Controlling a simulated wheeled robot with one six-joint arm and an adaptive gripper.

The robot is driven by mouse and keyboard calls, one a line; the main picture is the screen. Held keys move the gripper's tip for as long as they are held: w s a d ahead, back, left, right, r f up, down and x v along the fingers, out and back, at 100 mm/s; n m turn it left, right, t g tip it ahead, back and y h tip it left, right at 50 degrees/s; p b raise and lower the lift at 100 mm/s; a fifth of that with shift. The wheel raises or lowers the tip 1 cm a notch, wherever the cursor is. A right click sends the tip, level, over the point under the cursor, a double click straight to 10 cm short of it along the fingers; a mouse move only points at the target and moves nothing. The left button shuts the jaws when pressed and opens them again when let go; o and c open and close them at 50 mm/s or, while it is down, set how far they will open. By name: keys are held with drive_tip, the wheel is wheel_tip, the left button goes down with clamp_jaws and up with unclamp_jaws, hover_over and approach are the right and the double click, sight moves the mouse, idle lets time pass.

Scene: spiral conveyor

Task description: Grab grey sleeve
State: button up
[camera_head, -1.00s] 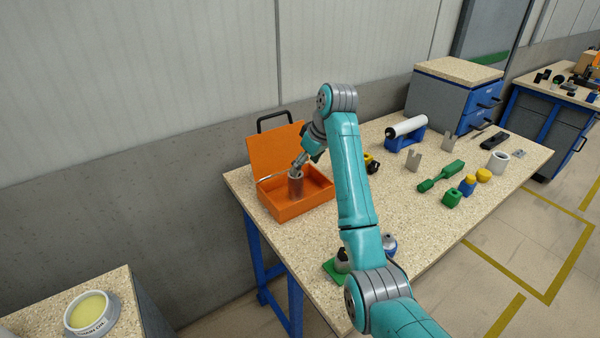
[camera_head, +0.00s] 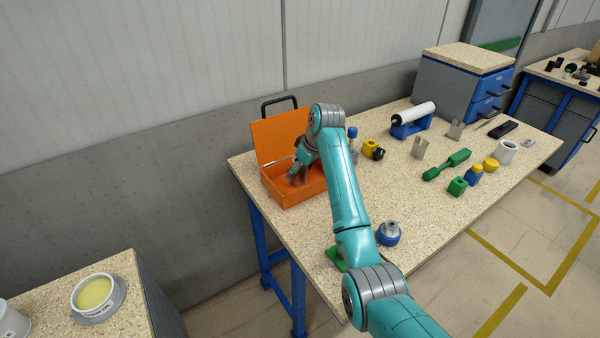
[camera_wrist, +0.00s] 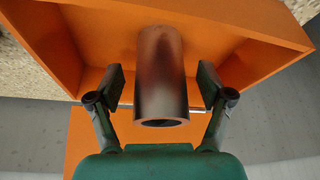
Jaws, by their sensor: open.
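The grey sleeve (camera_wrist: 160,75) is a hollow metal cylinder with an orange sheen, inside the orange box (camera_head: 290,200). In the wrist view its open end faces my gripper (camera_wrist: 160,92). The two fingers are open, one on each side of the sleeve, with a gap on both sides. In the head view my gripper (camera_head: 299,174) is down inside the box, and the sleeve is hard to make out there.
The box's orange lid (camera_head: 279,135) stands open at the back. To the right on the bench are a yellow and black part (camera_head: 372,149), a white roll (camera_head: 413,113), green parts (camera_head: 447,165) and a white ring (camera_head: 506,152). A blue-based grey part (camera_head: 388,233) stands near the front edge.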

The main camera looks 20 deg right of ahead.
drive_tip(key=shift+f, duration=0.2)
drive_tip(key=c, duration=1.3)
drive_tip(key=shift+w+r, duration=0.1)
drive_tip(key=shift+r, duration=0.05)
